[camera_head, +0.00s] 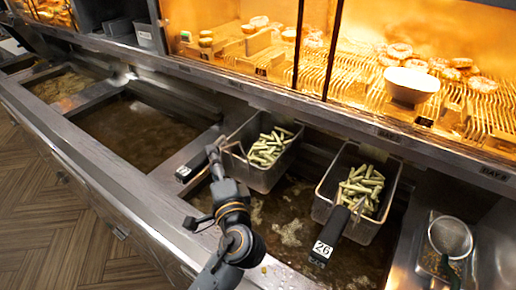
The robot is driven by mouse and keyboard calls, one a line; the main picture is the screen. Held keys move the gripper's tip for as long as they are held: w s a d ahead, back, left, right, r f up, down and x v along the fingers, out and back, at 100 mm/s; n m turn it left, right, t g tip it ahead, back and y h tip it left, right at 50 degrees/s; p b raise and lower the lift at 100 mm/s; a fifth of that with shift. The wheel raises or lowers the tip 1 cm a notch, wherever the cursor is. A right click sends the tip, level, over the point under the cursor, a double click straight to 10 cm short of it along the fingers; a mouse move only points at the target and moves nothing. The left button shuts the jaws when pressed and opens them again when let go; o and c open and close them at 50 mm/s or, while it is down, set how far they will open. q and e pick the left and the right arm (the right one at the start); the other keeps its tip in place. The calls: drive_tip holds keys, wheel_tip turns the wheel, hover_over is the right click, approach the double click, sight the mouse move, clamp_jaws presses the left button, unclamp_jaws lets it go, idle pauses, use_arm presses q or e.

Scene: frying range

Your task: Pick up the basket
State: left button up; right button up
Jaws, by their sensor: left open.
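Two wire fry baskets with green sticks in them sit over the fryer oil. The left basket (258,176) has its handle (187,171) pointing left toward the front counter edge. My left gripper (213,155) is at this handle, its fingers close to it and partly covering it. It is open; whether it touches the handle is unclear. The right basket (325,206) has a dark handle (334,229) with a tag reading 26, pointing toward the front. My right gripper is not in view.
Oil vats (135,132) without baskets lie to the left. A heated rack (345,70) with buns and a white bowl (408,86) is behind the baskets. A round strainer (450,238) rests at the right. The steel front edge (120,190) runs along the fryers.

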use_arm(q)
drive_tip(key=p+x, duration=0.2)
drive_tip(key=x, duration=0.1)
drive_tip(key=r+p+x, duration=0.1)
drive_tip(key=x, duration=0.1)
drive_tip(key=shift+w, duration=0.15)
drive_tip(key=shift+w+f, duration=0.2)
drive_tip(key=shift+s, duration=0.1)
drive_tip(key=shift+c, duration=0.9)
clamp_jaws()
drive_tip(key=shift+r, duration=0.15)
